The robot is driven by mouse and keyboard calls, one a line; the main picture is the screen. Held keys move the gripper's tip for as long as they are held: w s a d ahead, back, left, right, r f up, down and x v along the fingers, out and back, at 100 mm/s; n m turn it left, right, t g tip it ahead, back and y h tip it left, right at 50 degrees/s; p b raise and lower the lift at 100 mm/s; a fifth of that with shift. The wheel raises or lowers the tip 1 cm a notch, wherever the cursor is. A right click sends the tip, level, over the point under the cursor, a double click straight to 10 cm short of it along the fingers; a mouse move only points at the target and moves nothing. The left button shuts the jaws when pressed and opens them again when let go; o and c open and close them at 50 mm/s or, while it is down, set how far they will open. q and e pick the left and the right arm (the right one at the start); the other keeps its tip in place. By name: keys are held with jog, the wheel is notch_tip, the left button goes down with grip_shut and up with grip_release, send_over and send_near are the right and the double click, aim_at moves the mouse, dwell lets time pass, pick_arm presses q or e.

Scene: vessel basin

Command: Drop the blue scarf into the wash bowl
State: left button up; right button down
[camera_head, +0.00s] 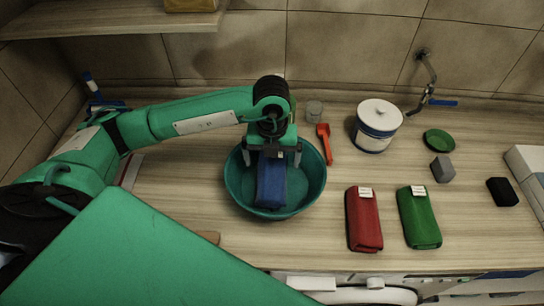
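The blue scarf (271,185) is a folded dark blue bundle, seen within the rim of the teal wash bowl (315,185). It appears to lie in the bowl, with its far end hidden under my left gripper. My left gripper (272,156) is over the far half of the bowl, pointing down. Its two fingers are spread to either side of the scarf's far end, with a gap visible on each side. My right gripper is not in view.
A red folded cloth (363,220) and a green folded cloth (418,218) lie right of the bowl. An orange scoop (325,145), a glass (313,111) and a white lidded pot (376,126) stand behind. A grey block (443,169) and black block (502,192) lie farther right.

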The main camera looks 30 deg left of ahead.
aim_at(272, 166)
pick_arm(q)
jog(key=shift+r, duration=0.5)
notch_tip(272, 166, up, 13)
jog(key=b, duration=0.2)
jog(key=shift+b, duration=0.3)
jog(key=shift+f, duration=0.1)
